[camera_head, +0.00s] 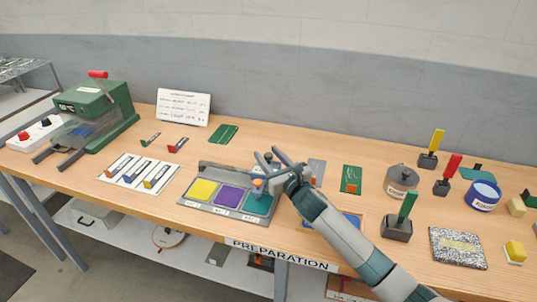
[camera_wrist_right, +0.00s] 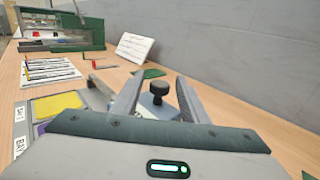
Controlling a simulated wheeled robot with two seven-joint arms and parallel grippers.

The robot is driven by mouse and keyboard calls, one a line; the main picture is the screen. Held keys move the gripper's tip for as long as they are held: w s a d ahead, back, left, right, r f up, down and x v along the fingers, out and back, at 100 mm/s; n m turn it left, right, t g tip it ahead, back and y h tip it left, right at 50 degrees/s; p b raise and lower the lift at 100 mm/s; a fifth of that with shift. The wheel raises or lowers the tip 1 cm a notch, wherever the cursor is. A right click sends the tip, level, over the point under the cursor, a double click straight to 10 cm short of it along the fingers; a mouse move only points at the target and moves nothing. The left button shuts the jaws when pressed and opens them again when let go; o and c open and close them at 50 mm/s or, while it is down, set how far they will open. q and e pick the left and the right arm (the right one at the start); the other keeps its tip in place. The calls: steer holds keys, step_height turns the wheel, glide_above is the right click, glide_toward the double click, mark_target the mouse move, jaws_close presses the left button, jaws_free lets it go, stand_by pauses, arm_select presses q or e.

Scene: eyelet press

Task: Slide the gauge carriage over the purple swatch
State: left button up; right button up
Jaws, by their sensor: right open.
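The grey gauge board (camera_head: 190,205) lies on the bench with a yellow swatch (camera_head: 203,189), a purple swatch (camera_head: 228,197) and a teal swatch (camera_head: 259,205) from left to right. The gauge carriage seems to be at the teal end; an orange part (camera_head: 258,183) shows there, and my gripper partly hides it. My right gripper (camera_head: 266,155) is open above the board's back right. In the right wrist view, a dark round knob (camera_wrist_right: 158,90) shows between its two fingers, with no clear contact. The yellow swatch (camera_wrist_right: 57,104) also shows there. My left gripper is not in view.
A green press (camera_head: 95,112) and a white strip card (camera_head: 139,171) stand left. A white sign (camera_head: 184,106) is behind. Right of my arm are a grey pot (camera_head: 402,180), handled stamps (camera_head: 397,228) and a blue tin (camera_head: 483,195).

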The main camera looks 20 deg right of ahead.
steer(key=shift+w, duration=0.1)
jaws_close()
steer(key=w+a+b, duration=0.1)
steer(key=w+a, duration=0.4)
steer(key=a, duration=0.3)
steer(key=shift+w+b, duration=0.15)
steer(key=shift+b, duration=0.15)
jaws_free()
